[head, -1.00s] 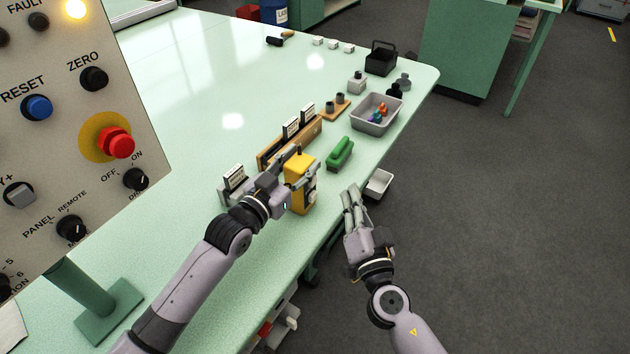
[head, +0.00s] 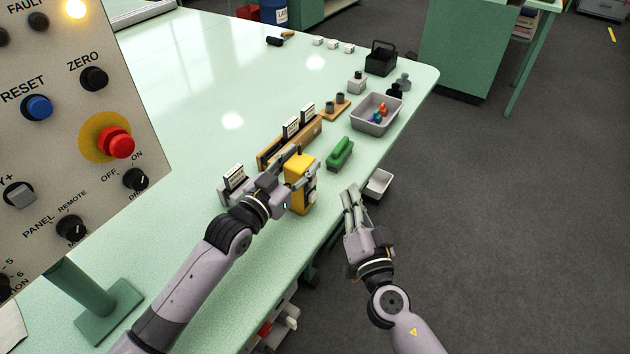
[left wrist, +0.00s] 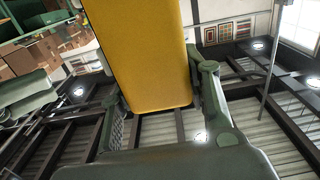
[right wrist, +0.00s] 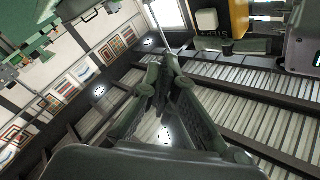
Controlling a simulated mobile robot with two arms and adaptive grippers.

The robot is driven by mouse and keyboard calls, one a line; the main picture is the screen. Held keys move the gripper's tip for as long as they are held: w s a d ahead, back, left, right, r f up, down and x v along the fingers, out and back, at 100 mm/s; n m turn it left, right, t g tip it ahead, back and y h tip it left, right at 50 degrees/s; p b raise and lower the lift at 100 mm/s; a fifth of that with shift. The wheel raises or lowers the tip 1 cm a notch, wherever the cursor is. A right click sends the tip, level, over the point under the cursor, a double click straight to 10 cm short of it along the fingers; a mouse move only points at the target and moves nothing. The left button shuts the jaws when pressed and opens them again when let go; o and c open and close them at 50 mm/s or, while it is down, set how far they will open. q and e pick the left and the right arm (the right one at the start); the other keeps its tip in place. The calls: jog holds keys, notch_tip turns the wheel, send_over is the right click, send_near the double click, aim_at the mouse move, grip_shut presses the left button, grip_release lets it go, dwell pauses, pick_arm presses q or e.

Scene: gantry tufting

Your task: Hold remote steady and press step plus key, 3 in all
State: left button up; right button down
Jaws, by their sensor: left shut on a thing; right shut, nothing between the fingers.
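The yellow remote (head: 299,172) stands upright at the table's front edge in the head view. My left gripper (head: 300,170) is shut on it from the left. In the left wrist view the yellow body of the remote (left wrist: 150,55) lies between the fingers. The keys of the remote are too small or turned away to read. My right gripper (head: 351,194) is shut and empty, to the right of the remote and apart from it, beyond the table edge. In the right wrist view its fingertips (right wrist: 160,65) are together.
A green block-like object (head: 340,153) lies just beyond the remote. A grey bin (head: 358,124) with small coloured pieces and a small white tray (head: 378,183) are near the edge. A wooden rack (head: 275,152) with cards stands behind. A control panel (head: 60,130) fills the left.

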aim_at(313, 181)
jog(key=s+d, duration=0.2)
jog(key=d, duration=0.1)
jog(key=shift+s+d, duration=0.1)
jog(key=w+a, duration=0.5)
jog(key=a, duration=0.2)
jog(key=shift+a, duration=0.15)
dwell(0.4)
jog(key=shift+w+a, duration=0.1)
jog(key=shift+w, duration=0.05)
dwell(1.2)
jog(key=shift+w+a, duration=0.2)
jog(key=shift+a, duration=0.05)
jog(key=shift+w+a, duration=0.3)
jog(key=shift+a, duration=0.1)
dwell(0.9)
jog(key=shift+s+d, duration=0.6)
jog(key=shift+d, duration=0.15)
